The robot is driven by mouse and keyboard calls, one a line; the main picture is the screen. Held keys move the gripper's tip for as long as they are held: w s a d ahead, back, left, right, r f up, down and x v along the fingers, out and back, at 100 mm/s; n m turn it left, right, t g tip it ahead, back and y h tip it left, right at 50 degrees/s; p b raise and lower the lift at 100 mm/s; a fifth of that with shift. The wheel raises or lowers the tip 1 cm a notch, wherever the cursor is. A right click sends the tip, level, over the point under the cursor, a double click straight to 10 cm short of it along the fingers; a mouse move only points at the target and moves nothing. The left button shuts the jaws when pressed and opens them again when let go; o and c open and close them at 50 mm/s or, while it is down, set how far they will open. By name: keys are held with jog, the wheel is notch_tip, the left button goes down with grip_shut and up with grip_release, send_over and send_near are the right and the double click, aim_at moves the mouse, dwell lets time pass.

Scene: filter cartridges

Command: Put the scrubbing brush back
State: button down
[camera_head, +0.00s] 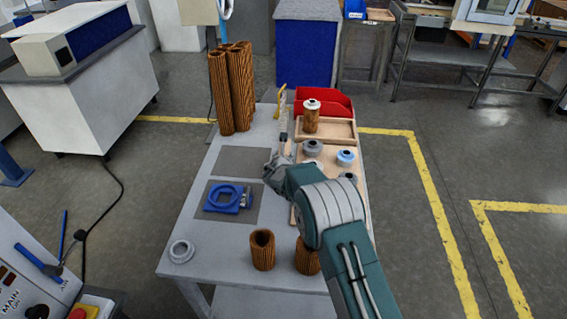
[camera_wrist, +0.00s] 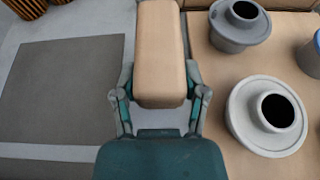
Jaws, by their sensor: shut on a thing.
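My gripper (camera_head: 274,163) is over the table's middle, between the grey mats and the wooden trays. In the wrist view my gripper (camera_wrist: 160,92) has its fingers on both sides of a tan, wood-coloured block (camera_wrist: 159,45), which I take to be the scrubbing brush. The block runs out past the top edge of that view, and no bristles show.
Grey caps (camera_wrist: 268,113) stand on a wooden board right of my gripper. A capped cartridge (camera_head: 311,118) stands in a tray before a red bin (camera_head: 325,101). Tall brown cartridges (camera_head: 230,90) are at back left. A blue fixture (camera_head: 228,198) sits left; the far grey mat (camera_head: 243,161) is clear.

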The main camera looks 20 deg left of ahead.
jog(key=shift+w+a+f, duration=0.15)
jog(key=shift+w+f, duration=0.2)
jog(key=shift+f, duration=1.45)
jog(key=shift+f, duration=0.1)
jog(key=shift+c, duration=0.7)
grip_release()
